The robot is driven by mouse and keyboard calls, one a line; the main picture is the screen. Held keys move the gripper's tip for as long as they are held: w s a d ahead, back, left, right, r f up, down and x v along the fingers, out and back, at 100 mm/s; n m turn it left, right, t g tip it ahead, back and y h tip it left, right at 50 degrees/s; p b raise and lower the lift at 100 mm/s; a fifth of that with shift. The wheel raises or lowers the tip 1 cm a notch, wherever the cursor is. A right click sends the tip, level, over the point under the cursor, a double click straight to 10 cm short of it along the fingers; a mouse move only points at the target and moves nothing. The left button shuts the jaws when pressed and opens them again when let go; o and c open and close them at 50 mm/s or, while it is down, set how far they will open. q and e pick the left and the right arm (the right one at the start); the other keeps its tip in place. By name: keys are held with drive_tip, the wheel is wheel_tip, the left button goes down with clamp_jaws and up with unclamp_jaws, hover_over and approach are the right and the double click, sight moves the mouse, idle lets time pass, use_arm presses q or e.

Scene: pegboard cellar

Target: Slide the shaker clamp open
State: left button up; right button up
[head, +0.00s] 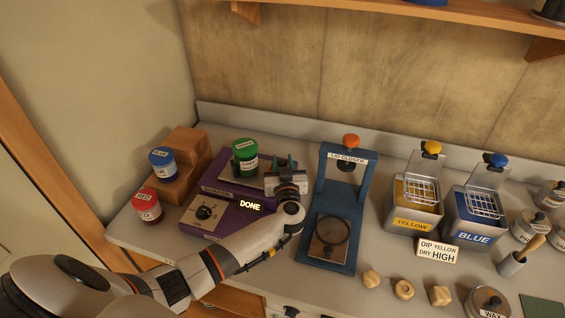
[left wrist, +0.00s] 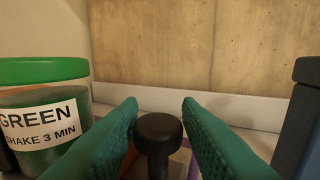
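The purple shaker (head: 235,220) stands on the bench with a dial, a lit "DONE" display and a "SHAKER" label. A jar with a green lid (head: 245,156) sits on its top plate; it also shows at the left of the left wrist view (left wrist: 45,118). My left gripper (head: 280,162) is over the shaker's right side, right of the jar. In the left wrist view its green fingers (left wrist: 160,106) are spread on both sides of a black knob (left wrist: 158,132), apparently the clamp's. Gaps show beside the knob's top. My gripper hides the clamp in the head view. My right gripper is not in view.
The blue lid closer (head: 348,158) stands close right of my left gripper. A wooden step (head: 185,150) with a blue-lidded jar (head: 162,162), and a red-lidded jar (head: 147,204), are at left. Yellow (head: 412,222) and blue (head: 474,235) dip tanks stand at right.

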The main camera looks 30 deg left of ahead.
use_arm(q)
drive_tip(key=b+v, duration=0.1)
drive_tip(key=v, duration=1.1)
